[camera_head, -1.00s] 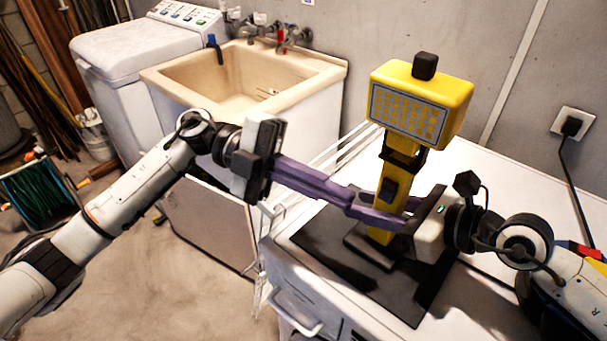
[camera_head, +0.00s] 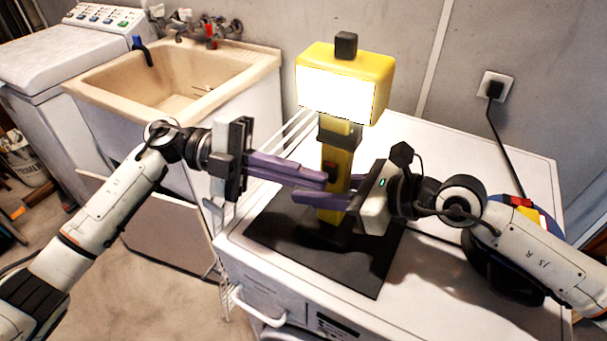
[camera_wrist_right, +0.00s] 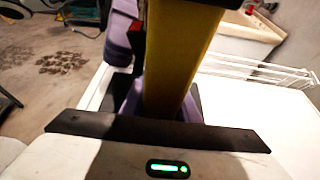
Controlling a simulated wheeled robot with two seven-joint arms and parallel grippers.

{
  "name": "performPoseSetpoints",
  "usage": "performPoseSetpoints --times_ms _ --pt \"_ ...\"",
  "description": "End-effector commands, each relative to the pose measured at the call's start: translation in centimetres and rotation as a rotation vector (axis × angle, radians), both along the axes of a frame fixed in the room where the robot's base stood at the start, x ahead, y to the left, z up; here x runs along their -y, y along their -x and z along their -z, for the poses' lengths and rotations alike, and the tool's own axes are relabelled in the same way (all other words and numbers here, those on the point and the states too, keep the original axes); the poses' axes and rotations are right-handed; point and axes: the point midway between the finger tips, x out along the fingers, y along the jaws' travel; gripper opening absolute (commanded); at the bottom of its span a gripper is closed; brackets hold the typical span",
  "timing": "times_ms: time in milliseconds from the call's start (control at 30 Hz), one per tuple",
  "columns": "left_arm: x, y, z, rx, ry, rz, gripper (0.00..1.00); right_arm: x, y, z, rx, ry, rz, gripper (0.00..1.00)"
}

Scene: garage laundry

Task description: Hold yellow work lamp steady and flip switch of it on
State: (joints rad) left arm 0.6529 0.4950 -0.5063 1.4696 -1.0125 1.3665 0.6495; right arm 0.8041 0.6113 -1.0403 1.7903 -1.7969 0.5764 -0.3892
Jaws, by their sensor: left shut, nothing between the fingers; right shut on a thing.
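The yellow work lamp (camera_head: 345,62) stands upright on a black mat (camera_head: 352,273) on the white machine top. Its front panel glows bright white. My right gripper (camera_head: 335,198) is shut on the lamp's yellow post, low down; the post also fills the middle of the right wrist view (camera_wrist_right: 180,60). My left gripper (camera_head: 325,180) is shut with nothing between its purple fingers. Its tips are at the front of the post, beside a small dark switch with a red part (camera_head: 331,170). I cannot tell whether the tips touch the switch.
A beige utility sink (camera_head: 170,95) and a white washing machine (camera_head: 60,50) stand at the back left. A wire rack (camera_head: 290,135) runs beside the white machine. A black plug sits in the wall outlet (camera_head: 495,92) at the right. The machine top behind the lamp is clear.

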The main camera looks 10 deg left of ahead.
Motion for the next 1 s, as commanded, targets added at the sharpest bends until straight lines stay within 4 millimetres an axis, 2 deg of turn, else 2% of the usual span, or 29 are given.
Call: performPoseSetpoints --times_ms 333,567,600,800,1000 --pt "-0.2 0.3 0.0 0.006 0.002 -0.003 0.0 -0.1 0.0 -0.1 0.002 -0.001 -0.001 0.0" --pt "-1.5 3.5 -0.3 0.006 -0.002 -0.001 0.0 -0.1 0.0 -0.1 0.002 -0.001 -0.001 0.0" --pt "-2.0 3.8 -0.4 0.004 -0.001 -0.002 0.0 -0.1 0.0 -0.1 0.002 -0.001 -0.001 0.0" --pt "-6.5 2.8 -0.6 0.006 -0.001 -0.004 0.0 -0.1 0.0 -0.1 0.003 -0.002 -0.001 0.0" --pt "-9.9 2.3 -0.8 0.005 0.0 -0.004 0.0 -0.1 0.0 -0.1 0.002 -0.002 0.0 0.0"
